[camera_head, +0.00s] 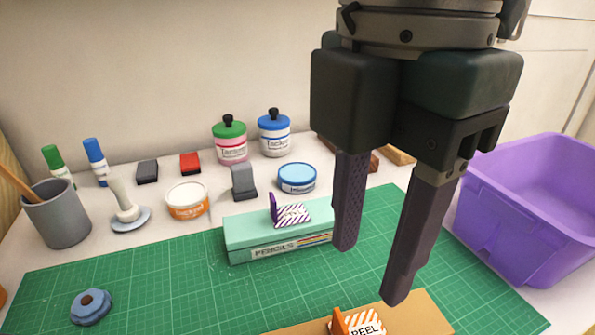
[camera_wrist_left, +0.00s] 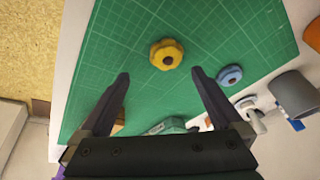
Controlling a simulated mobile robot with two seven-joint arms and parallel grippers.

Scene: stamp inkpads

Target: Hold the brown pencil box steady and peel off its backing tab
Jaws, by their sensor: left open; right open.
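The brown pencil box (camera_head: 415,316) lies on the green cutting mat at the bottom edge of the head view, partly cut off. Its backing tab (camera_head: 362,323) has orange and white stripes, reads "PEEL" and sits on top with an upright orange flap. My right gripper (camera_head: 370,273) is open and empty, pointing down above the mat beyond the box, apart from the tab. My left gripper (camera_wrist_left: 160,74) shows only in the left wrist view, open and empty over the mat. A small tan patch behind its left finger may be the brown box; I cannot tell.
A mint pencil box (camera_head: 250,232) with a purple striped tab lies behind the brown one. A purple bin (camera_head: 525,205) stands at the right. A blue knob (camera_head: 91,306) and a yellow knob (camera_wrist_left: 166,54) lie on the mat. A grey cup (camera_head: 57,215), jars and stamps line the back.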

